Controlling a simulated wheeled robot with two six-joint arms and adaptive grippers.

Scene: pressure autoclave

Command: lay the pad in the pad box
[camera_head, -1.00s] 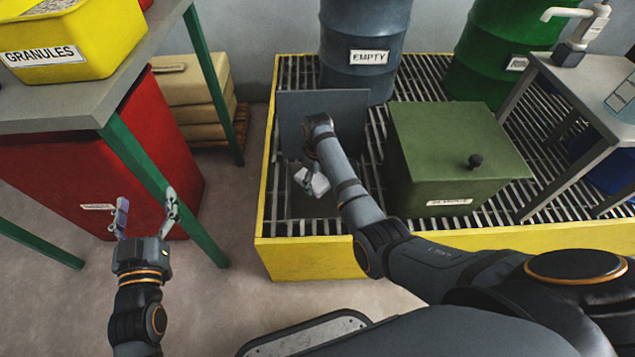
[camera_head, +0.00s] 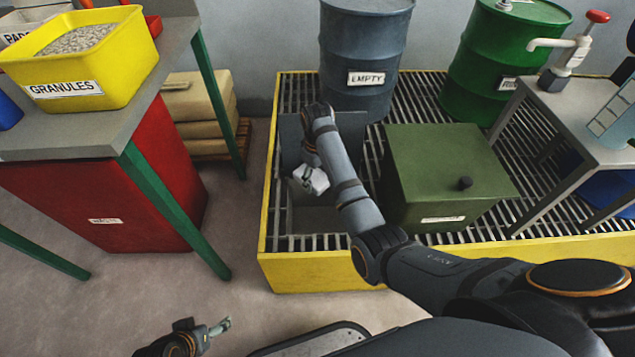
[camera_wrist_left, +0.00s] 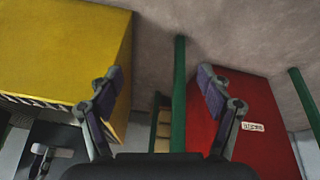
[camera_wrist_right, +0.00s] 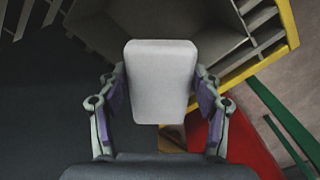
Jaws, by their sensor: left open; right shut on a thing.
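The pad (camera_wrist_right: 160,85) is a pale grey block with rounded corners. My right gripper (camera_head: 306,168) is shut on it, with a finger on each side.
A yellow granules tub (camera_head: 85,65) stands on the grey bench (camera_head: 150,100), with a red bin (camera_head: 150,190) below. A green lidded box (camera_head: 445,170), blue drum (camera_head: 365,50) and green drum (camera_head: 510,60) stand on the grating. A side table (camera_head: 570,105) is at right.

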